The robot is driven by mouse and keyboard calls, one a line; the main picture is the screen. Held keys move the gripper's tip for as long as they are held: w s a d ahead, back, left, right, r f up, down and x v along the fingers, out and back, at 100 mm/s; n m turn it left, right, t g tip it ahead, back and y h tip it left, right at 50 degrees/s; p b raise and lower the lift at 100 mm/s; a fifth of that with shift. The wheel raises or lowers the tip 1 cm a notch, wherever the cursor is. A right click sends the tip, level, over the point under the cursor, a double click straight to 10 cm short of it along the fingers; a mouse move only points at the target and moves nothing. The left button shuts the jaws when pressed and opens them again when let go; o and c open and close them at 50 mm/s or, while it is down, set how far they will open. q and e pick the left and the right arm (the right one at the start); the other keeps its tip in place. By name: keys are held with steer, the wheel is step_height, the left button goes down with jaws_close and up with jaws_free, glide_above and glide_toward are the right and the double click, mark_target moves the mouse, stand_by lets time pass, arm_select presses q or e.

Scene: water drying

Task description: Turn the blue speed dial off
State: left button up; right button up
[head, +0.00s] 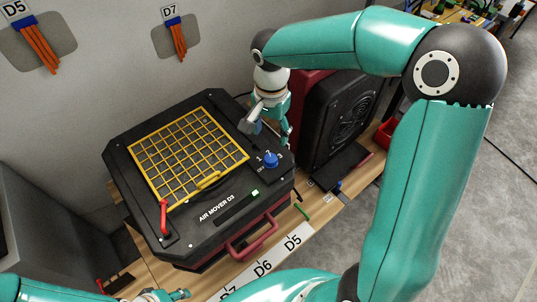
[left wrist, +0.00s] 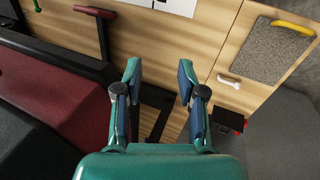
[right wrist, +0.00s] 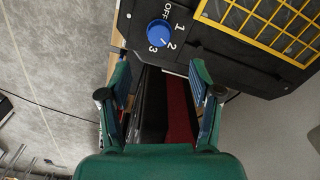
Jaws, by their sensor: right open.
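The blue speed dial (head: 271,159) sits on the black top of the air mover (head: 232,208), near its right corner. White marks OFF, 1, 2 and 3 surround it; I cannot tell its setting for sure. My right gripper (head: 266,122) is above the machine's far right edge, apart from the dial. In the right wrist view the dial (right wrist: 160,33) lies beyond the open, empty fingers (right wrist: 160,78). My left gripper (head: 168,296) shows only partly at the bottom left. In the left wrist view its fingers (left wrist: 159,76) are open and empty.
A yellow grille (head: 188,155) covers much of the top, with a red lever (head: 164,216) at its left. A dark red handle (head: 250,237) juts from the front. A black and red fan unit (head: 345,112) stands close on the right. The wall is behind.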

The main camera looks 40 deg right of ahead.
mark_target(270, 158)
step_height(270, 158, down, 10)
steer(key=shift+f+p, duration=0.2)
steer(key=shift+p, duration=0.15)
steer(key=c, duration=1)
steer(key=shift+a, duration=0.4)
steer(key=shift+c, duration=0.7)
steer(key=shift+d, duration=0.3)
